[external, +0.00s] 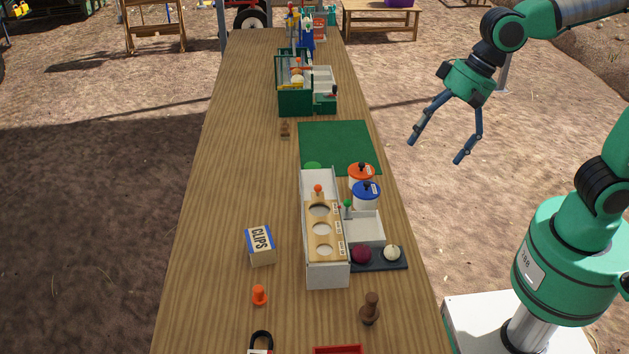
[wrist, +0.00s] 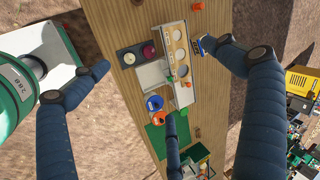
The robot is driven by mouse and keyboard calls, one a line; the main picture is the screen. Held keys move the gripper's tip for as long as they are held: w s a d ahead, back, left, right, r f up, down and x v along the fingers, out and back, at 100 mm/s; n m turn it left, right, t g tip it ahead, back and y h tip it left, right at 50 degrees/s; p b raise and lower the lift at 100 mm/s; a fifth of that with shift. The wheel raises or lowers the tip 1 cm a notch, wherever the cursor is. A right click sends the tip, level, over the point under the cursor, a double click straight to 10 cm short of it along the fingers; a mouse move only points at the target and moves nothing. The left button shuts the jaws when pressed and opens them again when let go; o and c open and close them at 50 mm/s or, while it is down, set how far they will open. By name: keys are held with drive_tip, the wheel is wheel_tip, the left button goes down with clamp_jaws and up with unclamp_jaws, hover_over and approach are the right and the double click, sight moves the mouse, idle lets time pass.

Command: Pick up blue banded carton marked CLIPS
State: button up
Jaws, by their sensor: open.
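The carton marked CLIPS (external: 260,246) is pale with a blue band and stands on the wooden table, left of the white sorting box. In the wrist view the carton (wrist: 202,45) seems to show only in part, beside the tip of the right-hand finger, which covers much of it. My gripper (external: 436,151) is open and empty. It hangs in the air beyond the right edge of the table, well above and apart from the carton. In the wrist view its blue fingers (wrist: 155,70) are spread wide with the table far below.
The white box with round holes (external: 327,272) stands between my gripper's side and the carton. Lidded pots (external: 366,196), a dark tray (external: 378,265), an orange peg (external: 259,295) and a brown peg (external: 370,308) are nearby. Green crates (external: 294,103) stand farther back. Table left of the carton is clear.

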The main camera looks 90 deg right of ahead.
drive_tip(key=w+d+f+m+p, duration=0.1)
drive_tip(key=w+m, duration=0.2)
drive_tip(key=w, duration=0.2)
drive_tip(key=w+d+f+m, duration=0.1)
drive_tip(key=w+f+m, duration=0.1)
drive_tip(key=w, duration=0.3)
drive_tip(key=m+p, duration=0.3)
drive_tip(key=m, duration=1.3)
hover_over(260, 238)
drive_tip(key=s+d, duration=0.1)
drive_tip(key=s, duration=0.4)
wheel_tip(260, 238, down, 23)
drive_tip(key=shift+f+g, duration=0.2)
drive_tip(key=shift+g, duration=0.2)
drive_tip(key=shift+f, duration=0.15)
drive_tip(key=shift+b+x, duration=0.7)
drive_tip(key=shift+x, duration=3.45)
drive_tip(key=shift+w+a+f, duration=0.1)
drive_tip(key=shift+w+a, duration=0.05)
drive_tip(key=shift+b+x, duration=0.85)
drive_tip(key=shift+x, duration=1.6)
